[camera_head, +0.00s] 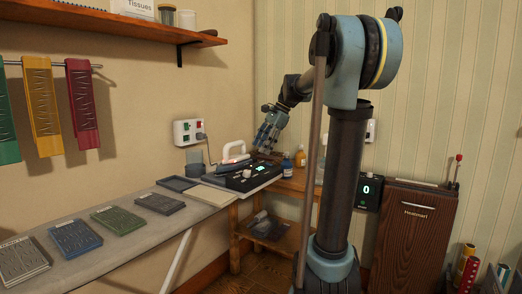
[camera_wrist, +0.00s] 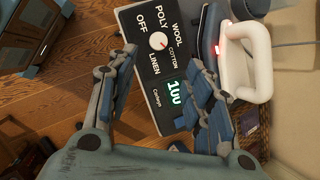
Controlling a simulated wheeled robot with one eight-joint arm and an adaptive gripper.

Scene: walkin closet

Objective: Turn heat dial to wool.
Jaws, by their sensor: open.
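The heat dial (camera_wrist: 158,41) is a small white round knob on a black control panel (camera_wrist: 148,84), with OFF, POLY, WOOL, COTTON and LINEN printed around it. A small red mark shows on the knob, but I cannot tell for sure which label it points at. The green display (camera_wrist: 174,97) seems to read 100. My gripper (camera_wrist: 165,68) is open and empty, its fingers to either side of the panel, with the dial just beyond the tips. In the head view my gripper (camera_head: 266,140) is above the panel (camera_head: 250,178) and apart from it.
A white-handled iron (camera_wrist: 245,62) stands right beside the panel, close to my right finger; it also shows in the head view (camera_head: 234,152). Several colored plates lie on the ironing board (camera_head: 120,256). A wall outlet (camera_head: 188,132) is at the back.

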